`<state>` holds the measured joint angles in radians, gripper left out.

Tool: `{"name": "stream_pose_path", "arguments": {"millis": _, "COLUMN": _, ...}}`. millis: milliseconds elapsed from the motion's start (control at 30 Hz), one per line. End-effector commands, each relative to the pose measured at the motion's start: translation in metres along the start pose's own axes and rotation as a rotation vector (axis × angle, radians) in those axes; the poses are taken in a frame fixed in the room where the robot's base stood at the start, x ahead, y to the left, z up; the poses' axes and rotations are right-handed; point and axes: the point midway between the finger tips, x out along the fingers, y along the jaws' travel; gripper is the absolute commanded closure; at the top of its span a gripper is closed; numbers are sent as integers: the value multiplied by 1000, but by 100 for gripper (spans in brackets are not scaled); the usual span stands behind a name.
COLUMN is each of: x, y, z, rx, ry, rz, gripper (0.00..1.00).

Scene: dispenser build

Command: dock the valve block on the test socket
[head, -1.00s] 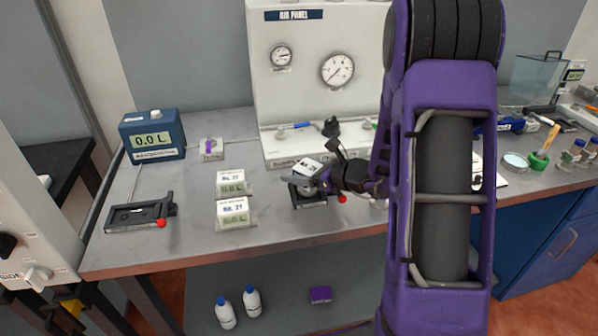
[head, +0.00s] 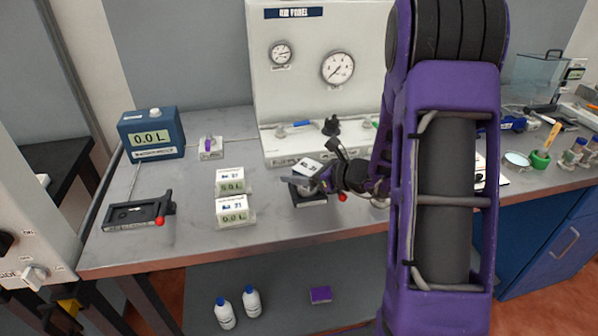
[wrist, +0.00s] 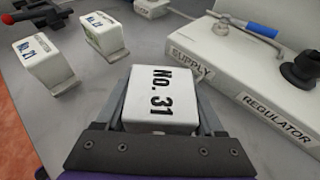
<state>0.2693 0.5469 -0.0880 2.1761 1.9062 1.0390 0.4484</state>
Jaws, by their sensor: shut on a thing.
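My gripper (wrist: 163,100) is shut on a white block marked "No. 31" (wrist: 162,98), with a finger on each side of it. In the head view my gripper (head: 304,182) holds this block (head: 309,167) at a black fixture (head: 308,200) with a red knob, in front of the air panel. Whether the block touches this fixture is hidden. A second black fixture (head: 132,215) with a red-knobbed lever lies empty at the table's left. It also shows at the top left of the wrist view (wrist: 38,14). I cannot read which fixture is the test socket.
A blue meter (head: 152,135) reading 0.0 L and a small purple-topped part (head: 210,148) are farther back. The air panel base (wrist: 255,80) lies close to the block's right.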

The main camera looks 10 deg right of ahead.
Motion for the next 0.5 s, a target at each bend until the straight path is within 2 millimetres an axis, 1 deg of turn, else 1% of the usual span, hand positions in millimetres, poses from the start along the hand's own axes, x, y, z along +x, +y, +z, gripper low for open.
{"name": "stream_pose_path", "arguments": {"millis": 300, "x": 3, "y": 0, "z": -5, "rx": -1, "ry": -2, "rz": 0, "gripper": 100}}
{"name": "stream_pose_path", "arguments": {"millis": 333, "x": 2, "y": 0, "z": -5, "rx": -1, "ry": -3, "rz": 0, "gripper": 28}}
{"name": "stream_pose_path", "arguments": {"millis": 400, "x": 2, "y": 0, "z": -4, "rx": -1, "ry": -2, "rz": 0, "gripper": 18}}
{"name": "stream_pose_path", "arguments": {"millis": 500, "x": 2, "y": 0, "z": -5, "rx": -1, "ry": -2, "rz": 0, "gripper": 18}}
